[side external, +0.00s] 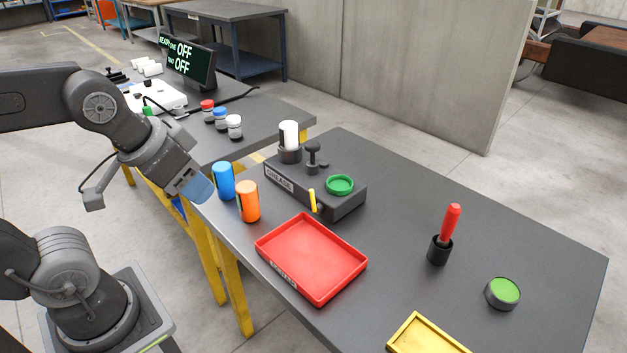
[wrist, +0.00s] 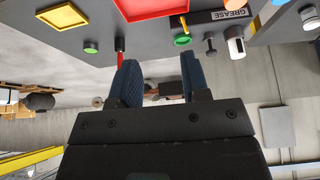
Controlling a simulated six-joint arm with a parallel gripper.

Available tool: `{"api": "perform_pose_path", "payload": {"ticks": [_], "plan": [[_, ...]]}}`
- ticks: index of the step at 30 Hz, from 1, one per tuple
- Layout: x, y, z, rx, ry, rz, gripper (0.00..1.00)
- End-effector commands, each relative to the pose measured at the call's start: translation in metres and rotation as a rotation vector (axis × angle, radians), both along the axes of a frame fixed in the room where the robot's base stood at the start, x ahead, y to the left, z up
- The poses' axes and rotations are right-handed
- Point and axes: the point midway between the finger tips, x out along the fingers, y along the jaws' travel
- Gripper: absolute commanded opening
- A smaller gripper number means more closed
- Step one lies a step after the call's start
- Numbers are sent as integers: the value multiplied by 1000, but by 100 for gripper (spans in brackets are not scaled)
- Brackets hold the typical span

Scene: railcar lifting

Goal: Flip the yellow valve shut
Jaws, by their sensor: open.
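The yellow valve (side external: 313,201) is a small upright lever on the front face of the dark GREASE block (side external: 342,204). In the wrist view a small yellow piece near the green ring (wrist: 182,41) looks like the same lever (wrist: 184,24). A green ring (side external: 340,184) and a dark knob (side external: 312,152) sit on top of the block. My gripper (side external: 197,188) is beyond the table's left edge, left of the blue can and well apart from the valve. In the wrist view its two blue fingers (wrist: 160,80) are spread with nothing between them.
A blue can (side external: 223,181) and an orange can (side external: 248,201) stand between my gripper and the block. A red tray (side external: 312,258) lies in front of the valve. A white cylinder (side external: 289,134) stands at the block's back. A red-handled tool (side external: 450,222) stands at right.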

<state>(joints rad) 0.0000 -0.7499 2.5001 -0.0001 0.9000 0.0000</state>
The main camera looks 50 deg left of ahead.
Motion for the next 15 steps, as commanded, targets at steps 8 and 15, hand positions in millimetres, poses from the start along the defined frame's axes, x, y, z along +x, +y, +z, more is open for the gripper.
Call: {"api": "perform_pose_path", "payload": {"ticks": [8,15], "plan": [[15,0,4,30,47,-8,16],[63,0,8,131,165,-20,0]]}}
